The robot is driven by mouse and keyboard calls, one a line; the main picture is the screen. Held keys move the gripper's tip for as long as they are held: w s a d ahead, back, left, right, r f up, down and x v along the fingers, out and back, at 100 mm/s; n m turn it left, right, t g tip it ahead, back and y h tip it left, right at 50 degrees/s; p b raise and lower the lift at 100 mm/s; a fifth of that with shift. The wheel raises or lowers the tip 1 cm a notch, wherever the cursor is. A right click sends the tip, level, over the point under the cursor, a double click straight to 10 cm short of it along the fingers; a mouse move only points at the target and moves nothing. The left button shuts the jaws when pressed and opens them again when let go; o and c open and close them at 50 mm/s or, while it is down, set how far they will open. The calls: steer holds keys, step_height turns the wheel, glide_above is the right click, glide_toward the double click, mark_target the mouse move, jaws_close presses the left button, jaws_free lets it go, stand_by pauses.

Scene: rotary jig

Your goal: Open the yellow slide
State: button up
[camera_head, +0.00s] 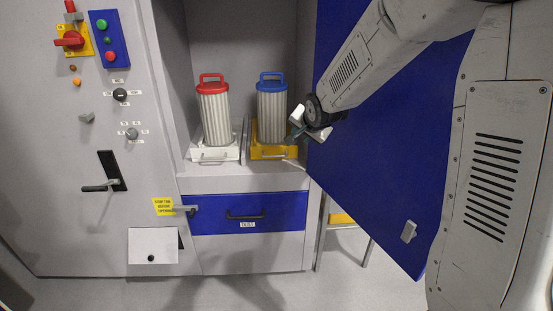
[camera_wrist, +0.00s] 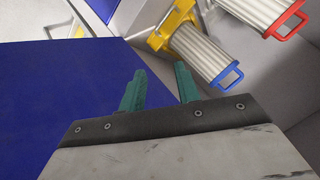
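The yellow slide (camera_head: 262,152) sits at the right of the cabinet's opening, with a grey bar handle on its front. A ribbed white filter with a blue handle (camera_head: 272,108) stands upright on it. My gripper (camera_head: 293,133) is in front of the slide's right side, by the open blue door. Its teal fingers (camera_wrist: 160,74) are apart with nothing between them. Contact with the slide's handle does not show.
The blue door (camera_head: 375,150) stands open on the right, close to my arm. A white slide (camera_head: 214,155) bearing a red-handled filter (camera_head: 214,112) is left of the yellow one. Below is a blue drawer (camera_head: 248,212). Controls and a black lever (camera_head: 112,172) are at left.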

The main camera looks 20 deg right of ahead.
steer(key=w+f+m+t+y, duration=0.1)
steer(key=w+f+m+t, duration=0.1)
steer(key=w+f, duration=0.5)
steer(key=w+f+m+t+y, duration=0.1)
steer(key=w+f+m+t, duration=0.1)
steer(key=w+f, duration=0.6)
steer(key=w+f+m+t+y, duration=0.1)
steer(key=w+f+m+t, duration=0.1)
steer(key=w+f, duration=0.5)
steer(key=shift+w+f+m, duration=0.2)
steer(key=shift+w+m, duration=0.35)
steer(key=shift+m, duration=0.05)
jaws_close()
